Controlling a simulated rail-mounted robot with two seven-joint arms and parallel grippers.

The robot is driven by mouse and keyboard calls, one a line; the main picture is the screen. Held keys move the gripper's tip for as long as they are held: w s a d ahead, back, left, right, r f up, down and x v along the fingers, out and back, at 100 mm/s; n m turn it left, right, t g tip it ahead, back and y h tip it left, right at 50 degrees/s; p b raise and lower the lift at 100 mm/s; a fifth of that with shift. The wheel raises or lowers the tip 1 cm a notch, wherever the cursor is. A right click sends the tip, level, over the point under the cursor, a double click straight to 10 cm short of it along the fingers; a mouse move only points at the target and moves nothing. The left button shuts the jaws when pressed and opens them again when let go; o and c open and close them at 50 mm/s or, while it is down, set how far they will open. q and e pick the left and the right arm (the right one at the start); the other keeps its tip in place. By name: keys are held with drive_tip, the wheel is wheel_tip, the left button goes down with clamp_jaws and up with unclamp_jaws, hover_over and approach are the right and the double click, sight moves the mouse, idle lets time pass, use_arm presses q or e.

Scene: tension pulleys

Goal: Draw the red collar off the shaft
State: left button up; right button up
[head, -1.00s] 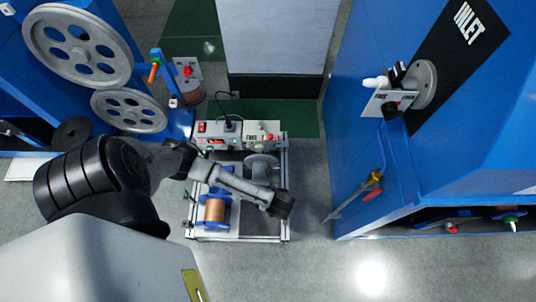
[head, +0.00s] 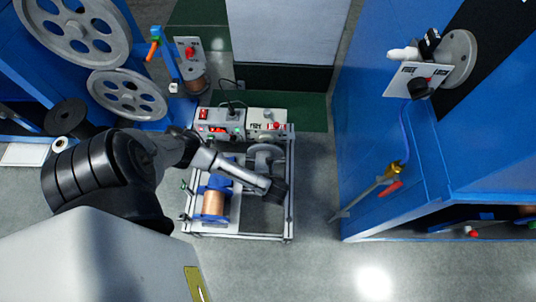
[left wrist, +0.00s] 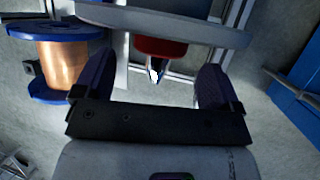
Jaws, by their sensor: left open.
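The red collar (left wrist: 160,48) shows in the left wrist view, on the shaft (left wrist: 155,70) just below the edge of a large grey disc (left wrist: 170,20). The disc hides part of the collar. The shaft's pale end sticks out past the collar. My left gripper (left wrist: 157,85) is open, with one dark finger on each side of the collar and shaft and clear gaps between. In the head view my left gripper (head: 275,190) is over the cart's right side, in front of the grey disc (head: 265,157). The collar cannot be made out there. My right gripper is not in view.
A copper wire spool with blue flanges (left wrist: 62,65) is left of the gripper, also in the head view (head: 214,204). Control boxes (head: 220,122) stand at the cart's back. Blue machines flank the cart, with an angled rod (head: 365,197) at right. Floor in front is clear.

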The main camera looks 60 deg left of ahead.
use_arm(q)
drive_tip(key=shift+b+x, duration=0.7)
drive_tip(key=shift+x, duration=1)
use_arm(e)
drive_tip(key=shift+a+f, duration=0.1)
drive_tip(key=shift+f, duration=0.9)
use_arm(q)
drive_tip(key=c, duration=1)
drive_tip(key=shift+d+r+p, duration=0.1)
drive_tip(key=shift+d+p, duration=0.1)
drive_tip(key=shift+p, duration=0.15)
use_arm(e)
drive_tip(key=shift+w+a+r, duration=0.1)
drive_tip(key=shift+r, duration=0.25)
use_arm(q)
drive_tip(key=shift+s+d, duration=0.35)
drive_tip(key=shift+d, duration=0.1)
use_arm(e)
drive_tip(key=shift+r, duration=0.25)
use_arm(q)
drive_tip(key=shift+p, duration=0.35)
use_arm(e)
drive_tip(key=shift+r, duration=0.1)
